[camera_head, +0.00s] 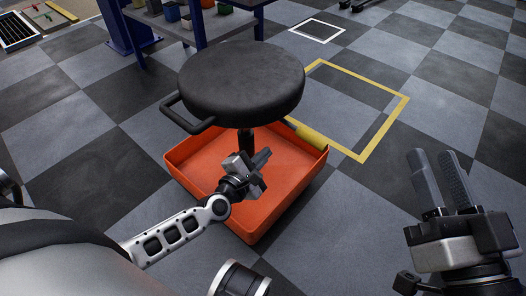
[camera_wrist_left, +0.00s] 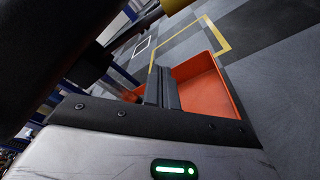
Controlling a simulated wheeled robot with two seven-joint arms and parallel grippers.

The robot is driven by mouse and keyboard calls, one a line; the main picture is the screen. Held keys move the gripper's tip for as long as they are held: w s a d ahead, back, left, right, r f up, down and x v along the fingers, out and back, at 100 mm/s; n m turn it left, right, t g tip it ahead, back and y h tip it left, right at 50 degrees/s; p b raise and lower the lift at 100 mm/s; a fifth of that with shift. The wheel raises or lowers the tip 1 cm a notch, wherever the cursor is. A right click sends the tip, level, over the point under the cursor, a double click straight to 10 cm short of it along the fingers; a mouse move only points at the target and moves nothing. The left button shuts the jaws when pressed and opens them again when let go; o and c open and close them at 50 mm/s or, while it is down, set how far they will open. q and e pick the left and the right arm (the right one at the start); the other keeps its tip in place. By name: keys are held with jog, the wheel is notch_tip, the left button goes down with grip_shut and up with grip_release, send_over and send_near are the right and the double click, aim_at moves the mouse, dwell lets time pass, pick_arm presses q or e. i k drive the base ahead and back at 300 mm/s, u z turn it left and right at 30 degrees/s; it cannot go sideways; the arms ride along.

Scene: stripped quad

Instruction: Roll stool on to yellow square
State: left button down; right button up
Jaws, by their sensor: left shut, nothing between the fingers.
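The stool (camera_head: 240,82) has a round black seat, a black loop handle (camera_head: 186,115) on its left and a short dark post. Its orange tray-like base (camera_head: 190,150) rests on the tiled floor and also shows in the left wrist view (camera_wrist_left: 215,85). The yellow square (camera_head: 385,128) is an outline on the floor behind and right of the stool; part shows in the left wrist view (camera_wrist_left: 222,40). The base's right rear corner is close to its near edge. My left gripper (camera_head: 264,157) is shut and empty, below the seat and over the base. My right gripper (camera_head: 432,155) is open and empty, right of the stool.
A blue workbench (camera_head: 215,25) with bins stands behind the stool. A yellow cylindrical piece (camera_head: 310,134) lies along the base's back right edge. A white square outline (camera_head: 318,30) is farther back. The checkered floor (camera_head: 460,90) on the right is clear.

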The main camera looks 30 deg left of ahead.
aim_at(239, 90)
jog(key=k, duration=1.05)
